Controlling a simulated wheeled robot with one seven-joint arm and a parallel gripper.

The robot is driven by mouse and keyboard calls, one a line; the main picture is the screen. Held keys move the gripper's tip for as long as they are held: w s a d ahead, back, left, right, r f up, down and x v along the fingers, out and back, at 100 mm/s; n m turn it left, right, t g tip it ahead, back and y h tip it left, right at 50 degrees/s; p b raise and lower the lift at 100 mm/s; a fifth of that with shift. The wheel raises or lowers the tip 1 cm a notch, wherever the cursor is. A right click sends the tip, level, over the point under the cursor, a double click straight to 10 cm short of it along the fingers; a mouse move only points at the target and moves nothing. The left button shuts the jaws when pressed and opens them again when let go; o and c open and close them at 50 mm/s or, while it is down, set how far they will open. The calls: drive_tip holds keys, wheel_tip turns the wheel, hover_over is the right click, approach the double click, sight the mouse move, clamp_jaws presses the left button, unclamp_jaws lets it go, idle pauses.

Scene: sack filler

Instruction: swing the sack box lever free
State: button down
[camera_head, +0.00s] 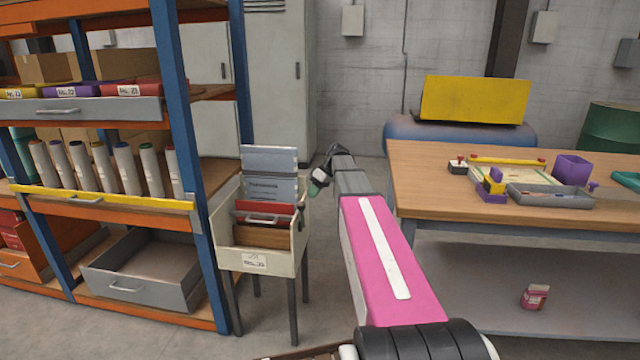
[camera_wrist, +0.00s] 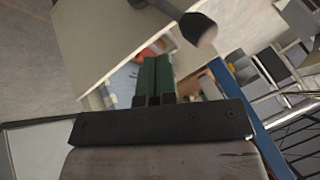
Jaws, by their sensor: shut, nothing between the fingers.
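The sack box (camera_head: 258,262) is a cream open-topped box on thin legs, beside the blue-and-orange shelf. It holds grey, red and brown flat pieces. In the wrist view its pale wall (camera_wrist: 105,35) fills the upper left. A lever (camera_wrist: 198,30) with a rounded grey-beige end and a darker shaft crosses above the box there. My gripper (camera_head: 319,182) is at the box's right side in the head view. In the wrist view my gripper (camera_wrist: 154,65) is shut, its green fingertips together and empty. The lever end appears up and right of the tips; I cannot tell if they touch.
The shelf (camera_head: 193,150) with bottles and drawers stands close left of the box. A wooden workbench (camera_head: 440,180) with trays stands to the right. A grey cabinet (camera_head: 280,80) is behind. Bare floor shows between box and bench.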

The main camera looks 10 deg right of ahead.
drive_tip(key=shift+s+a+f, duration=0.2)
drive_tip(key=shift+s+a, duration=0.35)
drive_tip(key=shift+a, duration=0.05)
drive_tip(key=shift+s+a+f, duration=0.2)
drive_tip(key=shift+s+a, duration=0.35)
drive_tip(key=shift+a, duration=0.05)
drive_tip(key=shift+s, duration=0.15)
